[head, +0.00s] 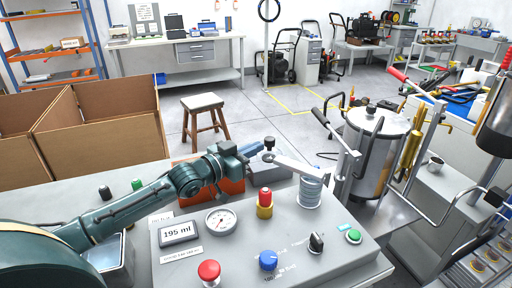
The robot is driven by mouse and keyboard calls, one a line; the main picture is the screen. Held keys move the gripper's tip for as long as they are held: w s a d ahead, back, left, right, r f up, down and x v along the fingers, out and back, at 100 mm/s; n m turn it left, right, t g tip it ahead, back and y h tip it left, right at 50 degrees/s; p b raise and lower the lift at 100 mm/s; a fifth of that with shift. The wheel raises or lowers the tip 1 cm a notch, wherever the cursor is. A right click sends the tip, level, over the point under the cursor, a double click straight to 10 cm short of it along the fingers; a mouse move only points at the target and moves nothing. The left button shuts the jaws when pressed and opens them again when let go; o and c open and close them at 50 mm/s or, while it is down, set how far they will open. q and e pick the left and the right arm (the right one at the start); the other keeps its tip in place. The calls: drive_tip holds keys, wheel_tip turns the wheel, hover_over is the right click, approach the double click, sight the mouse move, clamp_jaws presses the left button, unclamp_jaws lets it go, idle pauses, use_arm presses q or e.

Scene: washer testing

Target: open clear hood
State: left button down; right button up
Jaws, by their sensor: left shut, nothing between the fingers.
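I cannot make out a clear hood in the head view. My left arm comes in from the left over the grey test panel (330,258). My left gripper (254,150) is at the panel's back edge and is shut with nothing in it. It is close to a small black knob (269,143) and a flat grey bar (300,168) that runs to a metal spring-like stack (310,192). I cannot tell whether it touches them. My right gripper is not in view.
The panel carries a display reading 195 ml (180,233), a gauge (221,220), a red button (209,271) and a blue knob (268,260). A steel tank (375,150) with levers stands right. Cardboard boxes (95,130) are left; a stool (203,110) stands behind.

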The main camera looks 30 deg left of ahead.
use_arm(q)
drive_tip(key=shift+w+d, duration=0.2)
drive_tip(key=shift+w, duration=0.25)
drive_tip(key=shift+w+a+p, duration=0.1)
drive_tip(key=shift+w+p, duration=0.2)
drive_tip(key=shift+w, duration=0.8)
drive_tip(key=shift+s, duration=0.1)
